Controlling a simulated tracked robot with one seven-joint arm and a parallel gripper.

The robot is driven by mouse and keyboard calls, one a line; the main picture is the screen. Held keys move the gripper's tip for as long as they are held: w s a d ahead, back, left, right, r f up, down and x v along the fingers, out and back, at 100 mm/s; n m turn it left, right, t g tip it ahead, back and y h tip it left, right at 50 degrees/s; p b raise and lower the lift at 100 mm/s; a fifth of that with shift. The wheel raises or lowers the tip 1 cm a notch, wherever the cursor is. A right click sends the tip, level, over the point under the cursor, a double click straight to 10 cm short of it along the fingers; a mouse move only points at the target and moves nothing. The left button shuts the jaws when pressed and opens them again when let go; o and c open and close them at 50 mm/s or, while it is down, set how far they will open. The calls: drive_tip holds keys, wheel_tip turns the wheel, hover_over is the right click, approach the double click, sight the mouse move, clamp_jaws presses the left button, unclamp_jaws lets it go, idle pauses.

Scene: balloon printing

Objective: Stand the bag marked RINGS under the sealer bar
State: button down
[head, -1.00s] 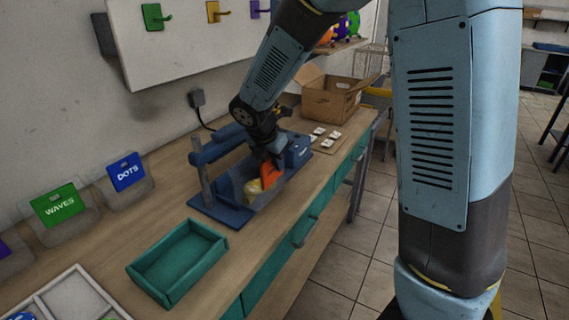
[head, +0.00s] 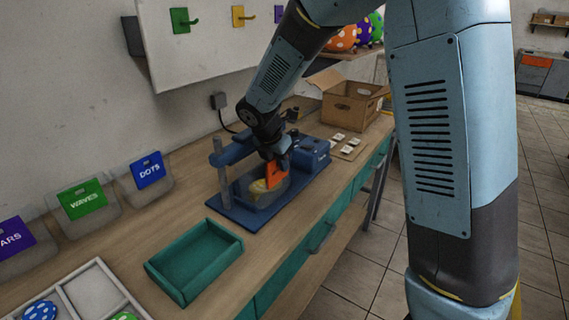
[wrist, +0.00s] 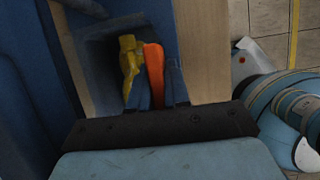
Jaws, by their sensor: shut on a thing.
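The bag with an orange label card (head: 276,174) is clear, with something yellow inside (head: 259,187). The lettering on the card is not readable. My gripper (head: 276,163) is shut on the card at the bag's top and points down. In the wrist view the orange card (wrist: 154,70) is between the fingers, beside the yellow contents (wrist: 129,60). The blue sealer (head: 300,189) has a raised bar (head: 233,151) on an upright. The bag is upright at the sealer, close to the bar. Whether its bottom touches the sealer, I cannot tell.
A green tray (head: 195,257) is in front of the sealer on the bench. Bags marked DOTS (head: 149,170) and WAVES (head: 82,199) stand along the wall. A cardboard box (head: 352,103) and small white pieces on a board (head: 346,147) lie beyond.

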drive_tip(key=c, duration=1)
unclamp_jaws()
drive_tip(key=shift+s+d+r, duration=0.3)
drive_tip(key=shift+d+r, duration=0.1)
drive_tip(key=shift+r, duration=0.8)
drive_tip(key=shift+s+d+r, duration=0.3)
drive_tip(key=shift+d+r, duration=0.1)
drive_tip(key=shift+r, duration=0.75)
drive_tip(key=shift+s+d+r, duration=0.3)
drive_tip(key=shift+d+r, duration=0.1)
drive_tip(key=shift+r, duration=0.8)
